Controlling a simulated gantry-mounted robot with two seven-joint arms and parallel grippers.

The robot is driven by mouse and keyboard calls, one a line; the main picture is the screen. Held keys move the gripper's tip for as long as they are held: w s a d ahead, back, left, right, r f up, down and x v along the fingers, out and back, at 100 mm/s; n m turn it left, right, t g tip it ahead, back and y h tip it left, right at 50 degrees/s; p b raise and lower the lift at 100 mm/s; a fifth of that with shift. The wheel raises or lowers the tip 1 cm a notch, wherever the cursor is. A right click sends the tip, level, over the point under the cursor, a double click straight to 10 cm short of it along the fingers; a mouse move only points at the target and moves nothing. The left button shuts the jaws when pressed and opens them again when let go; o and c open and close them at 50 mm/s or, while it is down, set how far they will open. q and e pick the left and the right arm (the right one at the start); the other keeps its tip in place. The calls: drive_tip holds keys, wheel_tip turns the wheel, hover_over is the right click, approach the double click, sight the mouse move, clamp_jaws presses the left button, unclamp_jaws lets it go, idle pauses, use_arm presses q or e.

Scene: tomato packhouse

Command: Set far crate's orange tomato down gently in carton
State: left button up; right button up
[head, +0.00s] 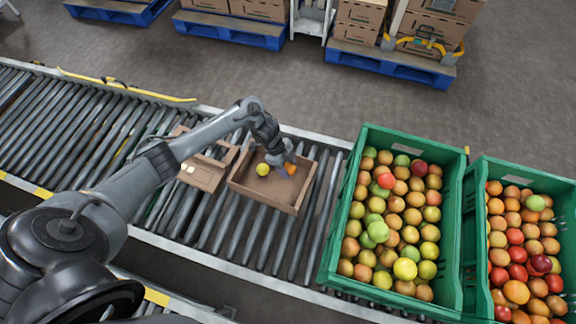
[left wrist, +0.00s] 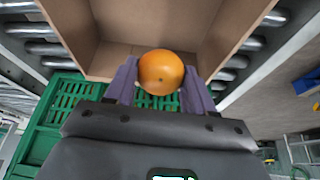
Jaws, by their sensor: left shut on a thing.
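The orange tomato (left wrist: 161,72) is held between the two fingers of my left gripper (head: 283,163). In the head view the tomato (head: 290,168) shows beside the fingers, over the right part of the open carton (head: 272,196). In the left wrist view the carton's inner walls (left wrist: 120,22) are beyond the tomato. I cannot tell whether the tomato touches the carton floor. A yellow tomato (head: 262,169) lies in the carton, left of my gripper. My right gripper is not in view.
Another brown carton (head: 203,174) stands on the roller conveyor (head: 90,130), just left. Two green crates (head: 343,215) (head: 472,225) full of mixed tomatoes stand to the right. Bare rollers lie between the open carton and the nearer crate. Pallets of boxes stand on the floor behind.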

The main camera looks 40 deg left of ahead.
use_arm(q)
drive_tip(key=b, duration=0.4)
hover_over(291, 182)
drive_tip(key=a, duration=0.1)
drive_tip(key=f, duration=0.6)
drive_tip(key=shift+s+a+f, duration=0.1)
drive_tip(key=shift+s+f, duration=0.05)
drive_tip(key=shift+s, duration=0.1)
drive_tip(key=shift+f+b, duration=0.4)
drive_tip(key=shift+f, duration=0.25)
drive_tip(key=shift+f+b, duration=0.4)
drive_tip(key=shift+f, duration=0.25)
drive_tip(key=o, duration=0.8)
drive_tip(key=c, duration=0.3)
drive_tip(key=shift+r, duration=0.1)
